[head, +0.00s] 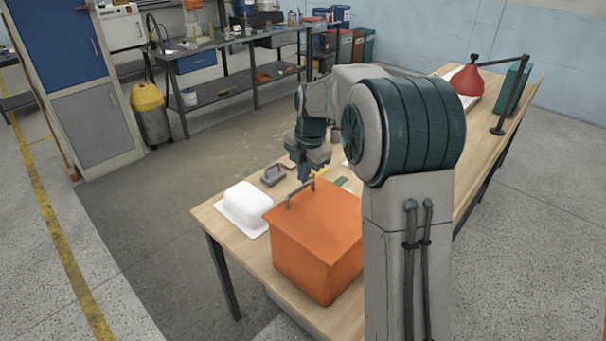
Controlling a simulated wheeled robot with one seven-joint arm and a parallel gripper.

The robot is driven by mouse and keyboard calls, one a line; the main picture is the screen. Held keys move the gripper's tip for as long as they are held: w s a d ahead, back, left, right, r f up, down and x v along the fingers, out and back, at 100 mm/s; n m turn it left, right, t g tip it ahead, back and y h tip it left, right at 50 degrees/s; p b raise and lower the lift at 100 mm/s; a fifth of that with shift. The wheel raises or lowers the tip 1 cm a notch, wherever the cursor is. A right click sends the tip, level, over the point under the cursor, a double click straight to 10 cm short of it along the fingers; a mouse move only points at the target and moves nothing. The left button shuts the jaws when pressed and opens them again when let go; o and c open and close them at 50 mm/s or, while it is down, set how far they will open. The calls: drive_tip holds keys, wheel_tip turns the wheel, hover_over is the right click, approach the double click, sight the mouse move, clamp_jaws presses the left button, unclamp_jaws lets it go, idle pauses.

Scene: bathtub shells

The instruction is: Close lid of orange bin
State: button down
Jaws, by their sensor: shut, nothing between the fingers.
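The orange bin (316,270) stands on the near end of the wooden table. Its orange lid (318,215) lies over the top, looking flat and level with the rim; I see no gap from here. A grey-brown handle (301,190) stands up along the lid's far left side. My gripper (303,179) points down just behind the lid, close to the handle's far end. It is shut and empty. Whether it touches the lid or handle cannot be told; the fingertips are small and partly hidden.
A white bathtub shell (245,206) lies left of the bin near the table (213,223) edge. A grey handled block (273,175) and small flat pieces lie behind. A red lamp (467,79) stands at the far end. My arm hides the table's right middle.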

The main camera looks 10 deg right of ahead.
wheel_tip(320, 180, up, 10)
drive_tip(key=s+b, duration=0.2)
drive_tip(key=s+r+m, duration=0.1)
drive_tip(key=s+m, duration=0.6)
drive_tip(key=s, duration=0.1)
drive_tip(key=s+d+f+m+t, duration=0.1)
drive_tip(key=s+f+m, duration=0.3)
drive_tip(key=s+m, duration=0.5)
drive_tip(key=s+f+m+h, duration=0.1)
drive_tip(key=s+f+m, duration=0.3)
drive_tip(key=s+m, duration=0.5)
drive_tip(key=s, duration=0.3)
drive_tip(key=shift+d+f+t, duration=0.4)
